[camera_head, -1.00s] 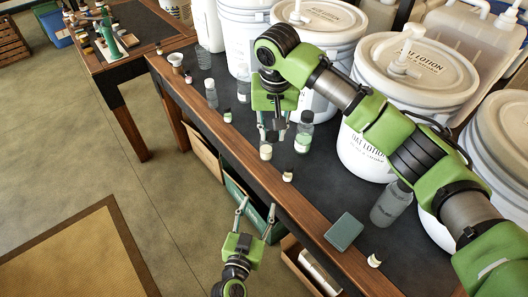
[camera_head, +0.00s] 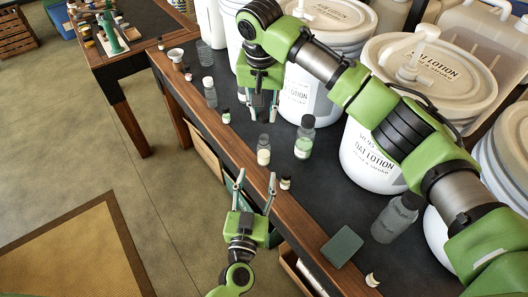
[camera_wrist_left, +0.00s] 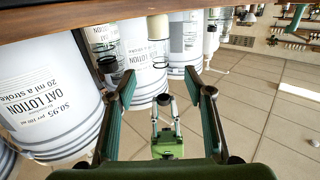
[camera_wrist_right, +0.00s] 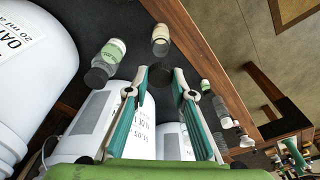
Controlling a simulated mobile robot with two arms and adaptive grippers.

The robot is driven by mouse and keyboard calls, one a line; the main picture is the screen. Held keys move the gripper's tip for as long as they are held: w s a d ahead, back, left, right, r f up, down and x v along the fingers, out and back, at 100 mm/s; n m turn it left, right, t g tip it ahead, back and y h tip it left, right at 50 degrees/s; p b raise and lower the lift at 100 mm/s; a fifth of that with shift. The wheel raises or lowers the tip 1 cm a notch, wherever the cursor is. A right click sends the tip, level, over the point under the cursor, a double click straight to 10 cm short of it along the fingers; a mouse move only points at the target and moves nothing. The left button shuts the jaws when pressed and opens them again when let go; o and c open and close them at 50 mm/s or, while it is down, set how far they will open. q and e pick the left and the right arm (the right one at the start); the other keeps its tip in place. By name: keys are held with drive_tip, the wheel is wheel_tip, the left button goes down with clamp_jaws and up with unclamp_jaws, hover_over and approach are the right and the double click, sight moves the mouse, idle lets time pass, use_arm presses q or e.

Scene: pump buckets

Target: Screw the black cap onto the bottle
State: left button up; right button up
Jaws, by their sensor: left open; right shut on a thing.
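A clear bottle with a cream label (camera_head: 263,150) stands upright near the table's front edge. It also shows in the right wrist view (camera_wrist_right: 160,40) and, upside down, in the left wrist view (camera_wrist_left: 158,45). My right gripper (camera_head: 261,113) is above this bottle, pointing down. It is shut on the small black cap (camera_wrist_right: 160,74), which shows between its fingertips in the right wrist view. The cap appears apart from the bottle's neck. My left gripper (camera_head: 254,182) is open and empty at the table's front edge, in front of the bottle.
A black-capped bottle with a green label (camera_head: 304,138) stands right of the cream-labelled one. A small jar (camera_head: 285,183) stands near my left fingertips. A dark green box (camera_head: 341,247) and grey bottle (camera_head: 397,217) are further right. Large lotion buckets (camera_head: 368,150) line the back.

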sight(263, 152)
use_arm(q)
drive_tip(key=w, duration=0.4)
drive_tip(key=w+d, duration=0.1)
drive_tip(key=w, duration=0.3)
drive_tip(key=w+d, duration=0.1)
drive_tip(key=w, duration=0.2)
drive_tip(key=shift+w, duration=0.4)
clamp_jaws()
